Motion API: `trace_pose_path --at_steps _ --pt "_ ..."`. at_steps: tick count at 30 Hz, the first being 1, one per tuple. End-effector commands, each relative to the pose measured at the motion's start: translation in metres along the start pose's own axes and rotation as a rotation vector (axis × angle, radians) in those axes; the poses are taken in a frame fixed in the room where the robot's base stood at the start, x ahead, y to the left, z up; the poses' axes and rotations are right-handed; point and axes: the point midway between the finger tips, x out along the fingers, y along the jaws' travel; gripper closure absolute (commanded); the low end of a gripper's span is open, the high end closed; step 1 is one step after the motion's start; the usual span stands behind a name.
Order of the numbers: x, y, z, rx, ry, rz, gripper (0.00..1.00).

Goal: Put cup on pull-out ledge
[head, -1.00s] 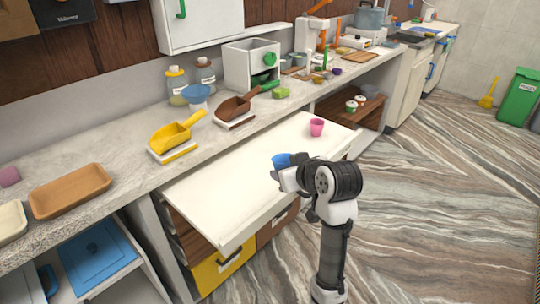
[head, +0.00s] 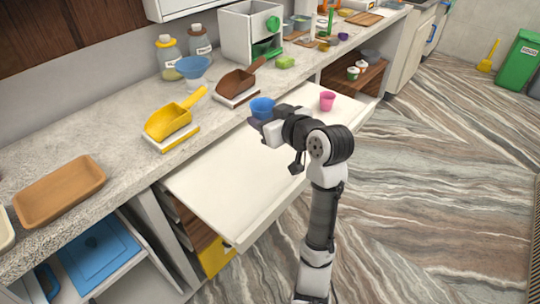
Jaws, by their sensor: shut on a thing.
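A blue cup (head: 262,109) is upright in my gripper (head: 258,124), which is shut on it. The fingers are partly hidden behind the cup and my wrist. The cup appears over the rear part of the white pull-out ledge (head: 225,190), near the counter edge. Its exact height and any contact with the ledge cannot be told. A pink cup (head: 327,101) stands upright on the ledge's far end, to the right of my gripper and apart from it.
The ledge's near left part is bare. On the counter (head: 115,150) are a yellow scoop (head: 170,122), a brown scoop (head: 236,82), a blue bowl (head: 193,68) and a tan tray (head: 60,190). A white box (head: 247,35) stands behind.

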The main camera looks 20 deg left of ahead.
Motion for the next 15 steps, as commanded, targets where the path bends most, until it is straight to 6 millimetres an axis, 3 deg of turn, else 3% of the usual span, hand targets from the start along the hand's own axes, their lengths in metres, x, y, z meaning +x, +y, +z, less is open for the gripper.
trace_pose_path --at_steps 9,15 --pt "0.024 -0.003 0.076 0.007 -0.005 -0.001 0.79" --pt "0.034 -0.004 0.109 0.003 -0.003 0.000 0.79"
